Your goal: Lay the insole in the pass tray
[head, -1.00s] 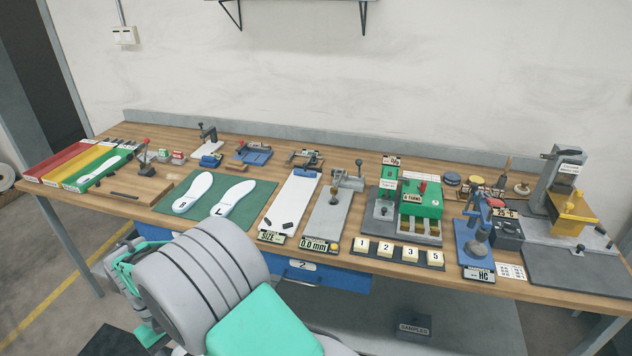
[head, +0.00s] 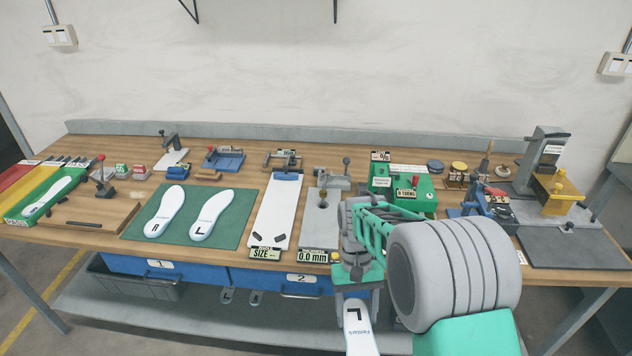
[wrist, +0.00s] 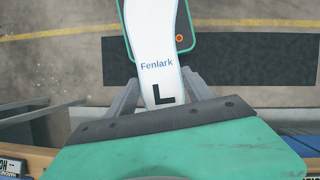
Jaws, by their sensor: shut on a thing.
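A white insole (head: 357,328) marked L hangs from my gripper (head: 357,292), out in front of the bench and below its top. In the wrist view the insole (wrist: 157,45) reads "Fenlark", and the two grey fingers of my gripper (wrist: 158,95) are shut on its L end. The far end of the insole is cut off in both views. The green tray (head: 28,212), the likely pass tray, is at the left end of the bench, far from my gripper. A white insole (head: 47,194) lies in it. Its label is too small to read surely.
Yellow (head: 32,183) and red (head: 12,173) trays stand left of the green one. A wooden board (head: 88,212) with a clamp is right of it. Two insoles lie on a green mat (head: 238,203). Gauges and fixtures crowd the bench to the right.

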